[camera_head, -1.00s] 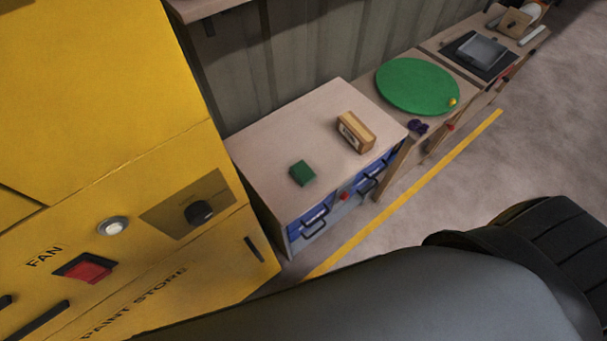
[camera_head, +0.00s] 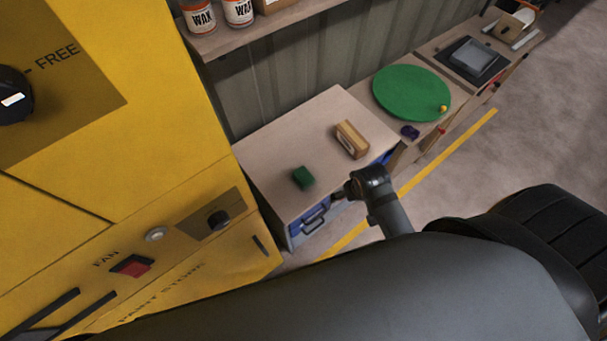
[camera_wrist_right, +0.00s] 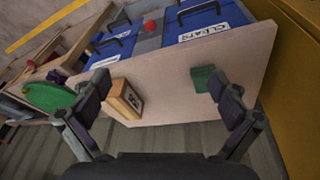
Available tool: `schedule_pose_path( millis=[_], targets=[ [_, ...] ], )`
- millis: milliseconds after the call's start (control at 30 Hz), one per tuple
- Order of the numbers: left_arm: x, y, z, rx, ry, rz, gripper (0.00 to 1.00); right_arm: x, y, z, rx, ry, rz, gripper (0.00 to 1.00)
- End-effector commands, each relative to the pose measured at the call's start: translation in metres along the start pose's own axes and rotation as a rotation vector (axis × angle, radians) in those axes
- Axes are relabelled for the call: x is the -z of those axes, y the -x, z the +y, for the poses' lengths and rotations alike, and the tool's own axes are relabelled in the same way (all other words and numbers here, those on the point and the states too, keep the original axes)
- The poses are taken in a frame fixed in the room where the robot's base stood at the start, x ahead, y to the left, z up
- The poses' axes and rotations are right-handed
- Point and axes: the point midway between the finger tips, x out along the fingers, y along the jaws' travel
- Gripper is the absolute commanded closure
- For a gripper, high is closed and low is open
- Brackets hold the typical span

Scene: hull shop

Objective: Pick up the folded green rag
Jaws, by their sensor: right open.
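The folded green rag (camera_head: 303,178) is a small dark green block lying on the pale top of a low cabinet (camera_head: 290,130), near its front edge. It also shows in the right wrist view (camera_wrist_right: 203,78), close beside the right-hand finger, which partly overlaps it. My right gripper (camera_wrist_right: 160,97) is open over the cabinet top, its two fingers wide apart with nothing held. My left gripper is not in view.
A wooden block (camera_head: 352,139) stands near the rag, by the other finger in the wrist view. The yellow paint store cabinet (camera_head: 120,130) rises at left. A shelf with wax tins (camera_head: 238,12) overhangs the back. A green disc (camera_head: 411,92) lies on the bench beyond.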

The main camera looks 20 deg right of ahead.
Motion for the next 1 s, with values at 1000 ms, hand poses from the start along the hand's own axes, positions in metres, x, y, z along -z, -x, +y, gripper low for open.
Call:
schedule_pose_path(
  millis=[1000],
  targets=[
    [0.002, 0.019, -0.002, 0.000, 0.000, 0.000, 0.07, 0.148, -0.063, -0.117, -0.097, -1.170, -0.274, 0.02]
  ],
)
